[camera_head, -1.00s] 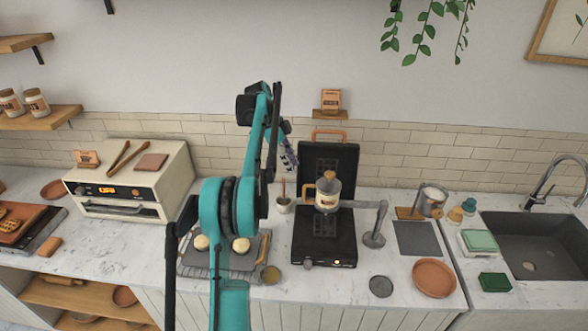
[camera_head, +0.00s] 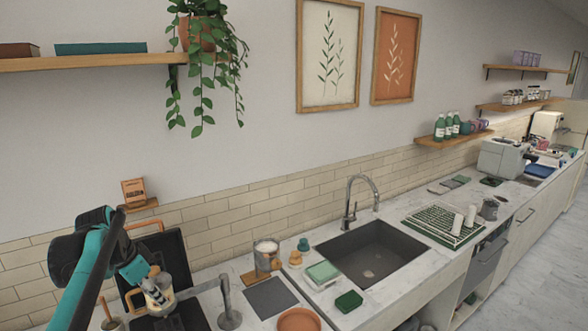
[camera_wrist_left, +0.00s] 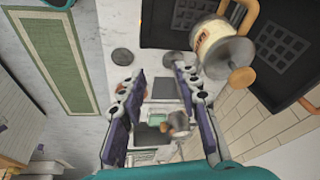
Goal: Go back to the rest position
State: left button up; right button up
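My left arm comes in at the lower left of the head view. My left gripper (camera_head: 142,274) hangs near the open black waffle maker (camera_head: 186,312) and overlaps a cream dispenser with a wooden handle (camera_head: 160,298). In the left wrist view, the two purple fingers of this gripper (camera_wrist_left: 158,92) stand wide apart with nothing held between them. The dispenser also shows there (camera_wrist_left: 222,48), beyond and to the right of the fingers, by the waffle maker (camera_wrist_left: 168,30). My right gripper is in neither view.
A grey stand (camera_head: 228,312), a metal pitcher (camera_head: 266,254) and a terracotta plate (camera_head: 299,321) are right of the waffle maker. Further right are a sink (camera_head: 372,252) with a tap, sponges and a green drying rack (camera_head: 440,224). A shelf with a plant hangs above.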

pick_arm(q)
jog(key=s+d+f+n+t+y+b, duration=0.1)
jog(key=s+d+f+n+t+b, duration=0.3)
jog(key=s+d+f, duration=1.3)
jog(key=s+f+n+b, duration=0.3)
jog(key=b, duration=0.1)
jog(key=shift+f+y, duration=0.25)
jog(key=shift+y, duration=0.05)
jog(key=shift+s, duration=0.1)
dwell(0.8)
